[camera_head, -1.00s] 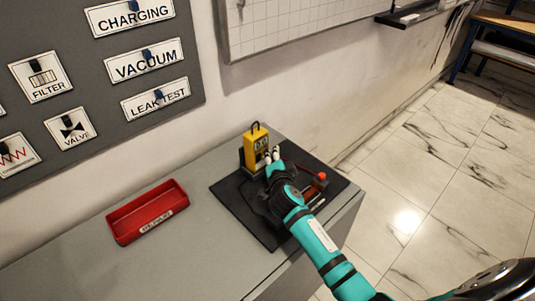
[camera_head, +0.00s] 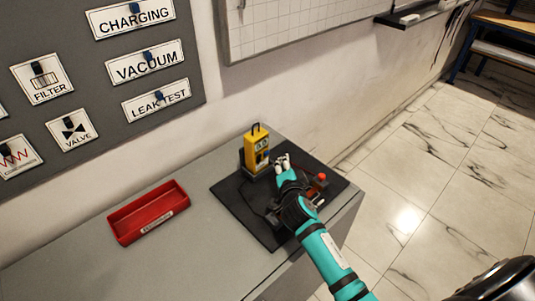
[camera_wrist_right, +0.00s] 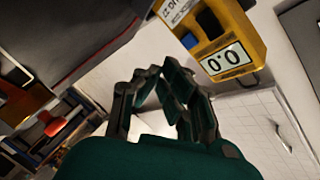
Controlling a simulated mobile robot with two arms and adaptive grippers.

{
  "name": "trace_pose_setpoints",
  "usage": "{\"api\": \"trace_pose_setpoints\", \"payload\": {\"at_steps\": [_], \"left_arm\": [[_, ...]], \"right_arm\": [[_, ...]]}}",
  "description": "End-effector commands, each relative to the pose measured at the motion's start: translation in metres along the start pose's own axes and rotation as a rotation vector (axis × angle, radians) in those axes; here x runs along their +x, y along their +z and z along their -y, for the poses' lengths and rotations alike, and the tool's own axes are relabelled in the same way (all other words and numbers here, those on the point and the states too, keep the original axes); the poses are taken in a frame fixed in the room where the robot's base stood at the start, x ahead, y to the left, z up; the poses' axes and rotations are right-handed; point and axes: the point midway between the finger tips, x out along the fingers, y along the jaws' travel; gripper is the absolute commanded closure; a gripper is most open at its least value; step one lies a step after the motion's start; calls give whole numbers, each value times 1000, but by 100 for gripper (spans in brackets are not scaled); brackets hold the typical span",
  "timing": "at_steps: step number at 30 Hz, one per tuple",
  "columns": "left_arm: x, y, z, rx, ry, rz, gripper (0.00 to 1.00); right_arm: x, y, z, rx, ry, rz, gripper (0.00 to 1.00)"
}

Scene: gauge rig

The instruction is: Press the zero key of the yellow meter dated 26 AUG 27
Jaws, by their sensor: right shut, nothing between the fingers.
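The yellow meter (camera_head: 256,150) stands upright on the dark mat, with a black loop on top. In the right wrist view the meter (camera_wrist_right: 245,28) is at the upper right, upside down. Its display (camera_wrist_right: 225,59) reads 0.0, with a blue key (camera_wrist_right: 188,41) and a partly cut-off white label (camera_wrist_right: 178,10) beside it. No full date is legible. My right gripper (camera_head: 282,162) is shut and empty, just right of the meter's front, with a gap between. Its fingers (camera_wrist_right: 158,74) show apart from the meter. My left gripper is not in view.
A dark mat (camera_head: 230,197) lies on the grey bench (camera_head: 205,235), with a red-knobbed item (camera_head: 322,178) beside my right wrist. A red tray (camera_head: 149,212) sits to the left. A grey label board (camera_head: 100,90) hangs behind. The bench between tray and mat is clear.

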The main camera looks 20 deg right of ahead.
Motion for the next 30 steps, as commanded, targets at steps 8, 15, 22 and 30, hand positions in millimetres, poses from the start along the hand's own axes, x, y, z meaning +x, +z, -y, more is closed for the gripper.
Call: {"api": "trace_pose_setpoints", "payload": {"at_steps": [8,15,22,30], "left_arm": [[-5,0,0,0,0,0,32],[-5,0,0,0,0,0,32],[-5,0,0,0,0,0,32],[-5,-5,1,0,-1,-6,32]], "right_arm": [[-20,-11,-11,0,1,0,100],[-23,-13,-12,0,-1,0,100],[-23,-12,-12,0,-1,0,100],[-23,-12,-12,0,0,0,100]]}}
